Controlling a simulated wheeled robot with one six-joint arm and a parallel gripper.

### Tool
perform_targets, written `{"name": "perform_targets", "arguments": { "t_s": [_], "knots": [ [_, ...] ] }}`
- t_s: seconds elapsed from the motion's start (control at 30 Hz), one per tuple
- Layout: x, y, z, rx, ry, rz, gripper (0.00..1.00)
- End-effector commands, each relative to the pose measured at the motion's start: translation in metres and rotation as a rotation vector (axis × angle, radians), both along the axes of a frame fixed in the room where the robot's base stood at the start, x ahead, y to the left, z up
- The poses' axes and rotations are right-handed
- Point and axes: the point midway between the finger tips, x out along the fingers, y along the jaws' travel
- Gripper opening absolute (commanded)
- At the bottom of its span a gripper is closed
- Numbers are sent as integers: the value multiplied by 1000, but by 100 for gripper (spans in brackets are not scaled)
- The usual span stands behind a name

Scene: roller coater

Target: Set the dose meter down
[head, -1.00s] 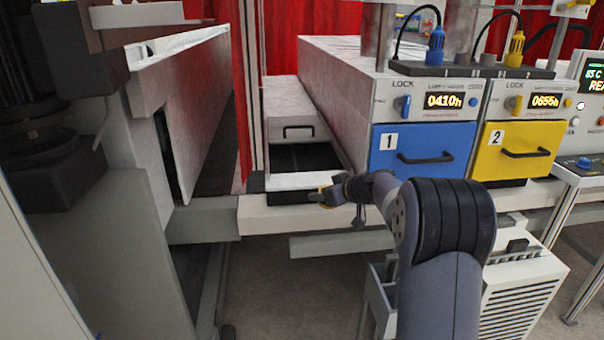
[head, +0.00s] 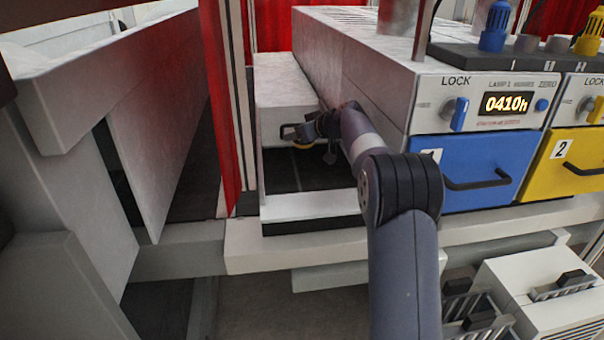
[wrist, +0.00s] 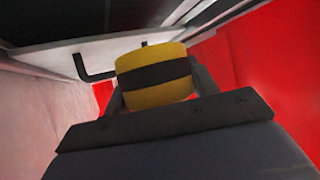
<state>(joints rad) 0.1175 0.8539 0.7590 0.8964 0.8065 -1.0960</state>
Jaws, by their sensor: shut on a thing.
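The dose meter is a yellow disc with a dark band (wrist: 155,80), held between the fingers of my gripper (wrist: 158,98) in the wrist view. In the head view my gripper (head: 297,132) is a small dark shape low over the dark bed (head: 285,172) of the conveyor bay. A bit of yellow (head: 289,126) shows at its tip. My gripper is shut on the meter, in front of the white box (head: 283,90) at the back of the bay. I cannot tell whether the meter touches the bed.
A white lip (head: 310,204) edges the front of the bay. The white lamp housing with the blue drawer (head: 470,170) stands close on the right. A red curtain (head: 220,100) and a post stand on the left. A handle (wrist: 85,68) shows in the wrist view.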

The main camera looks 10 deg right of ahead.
Motion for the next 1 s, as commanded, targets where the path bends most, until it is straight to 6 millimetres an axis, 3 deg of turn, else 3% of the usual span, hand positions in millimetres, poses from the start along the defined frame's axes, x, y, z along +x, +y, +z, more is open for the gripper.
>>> {"name": "perform_targets", "arguments": {
  "t_s": [0.17, 0.5, 0.63, 0.7, 1.0],
  "knots": [
    [1, 1, -17, 1, 4, -1, 26],
    [1, 1, -106, 2, 5, -2, 26],
    [1, 0, -131, 0, 2, -2, 26],
    [1, 0, -139, -1, 1, -2, 26],
    [23, 15, -133, -1, -1, 0, 26]
  ]
}}
